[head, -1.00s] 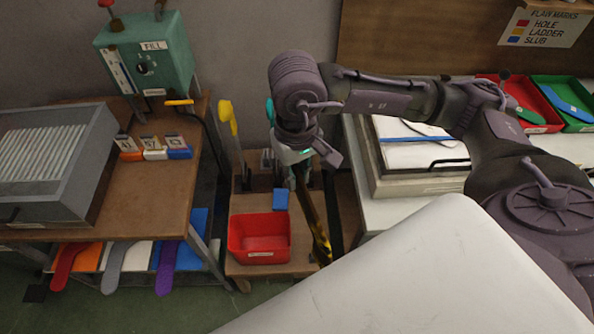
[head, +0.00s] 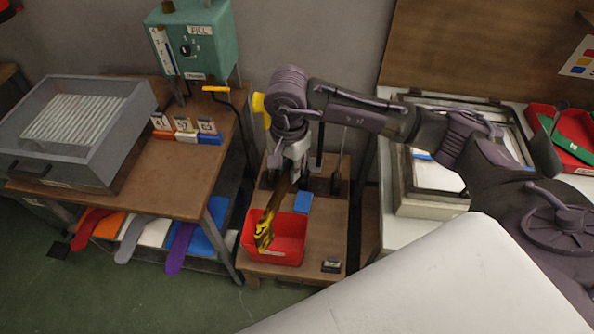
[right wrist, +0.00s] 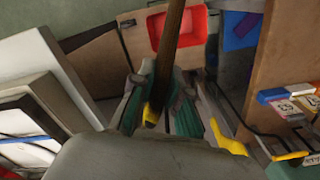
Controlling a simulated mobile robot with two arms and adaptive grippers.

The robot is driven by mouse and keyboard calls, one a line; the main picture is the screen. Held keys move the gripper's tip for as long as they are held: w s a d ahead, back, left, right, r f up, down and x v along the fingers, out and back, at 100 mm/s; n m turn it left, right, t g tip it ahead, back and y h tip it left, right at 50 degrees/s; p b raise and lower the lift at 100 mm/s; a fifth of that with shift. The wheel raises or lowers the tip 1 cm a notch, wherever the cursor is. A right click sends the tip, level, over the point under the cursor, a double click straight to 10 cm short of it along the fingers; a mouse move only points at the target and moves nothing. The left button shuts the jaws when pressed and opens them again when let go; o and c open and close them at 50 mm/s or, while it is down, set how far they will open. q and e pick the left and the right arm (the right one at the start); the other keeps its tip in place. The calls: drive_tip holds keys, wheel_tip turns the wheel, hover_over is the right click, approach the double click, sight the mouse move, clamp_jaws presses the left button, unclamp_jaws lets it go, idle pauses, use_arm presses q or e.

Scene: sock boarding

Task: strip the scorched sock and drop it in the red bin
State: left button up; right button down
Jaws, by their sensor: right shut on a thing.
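My right gripper (head: 293,160) is shut on the scorched sock (head: 270,216), a long brown strip with a yellow and black patterned lower end. The sock hangs down and leans left. In the head view its lower end overlaps the red bin (head: 291,243); how high it hangs over the bin is hard to tell. In the right wrist view the sock (right wrist: 170,50) runs from between the fingers (right wrist: 155,108) across part of the red bin (right wrist: 195,28). My left gripper is not in view.
A small blue block (head: 303,201) sits behind the bin on the low wooden stand (head: 320,235). A wooden bench (head: 180,180) with a grey slatted box (head: 65,145) stands left. A white-topped table with a framed tray (head: 435,205) is at right.

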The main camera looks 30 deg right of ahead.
drive_tip(key=w+f+m+b, duration=0.2)
drive_tip(key=f+m+b, duration=0.1)
drive_tip(key=f, duration=0.4)
drive_tip(key=w+d+f+m+b, duration=0.1)
drive_tip(key=f+m+b, duration=0.2)
drive_tip(key=f+m, duration=0.2)
drive_tip(key=w+f+m+b, duration=0.2)
drive_tip(key=f+m, duration=0.2)
drive_tip(key=f, duration=0.5)
drive_tip(key=shift+w+d+f+b, duration=0.15)
drive_tip(key=shift+w+d+b, duration=0.15)
drive_tip(key=shift+d+b, duration=0.1)
drive_tip(key=c, duration=1.1)
unclamp_jaws()
drive_tip(key=shift+o, duration=0.2)
wheel_tip(320, 180, up, 12)
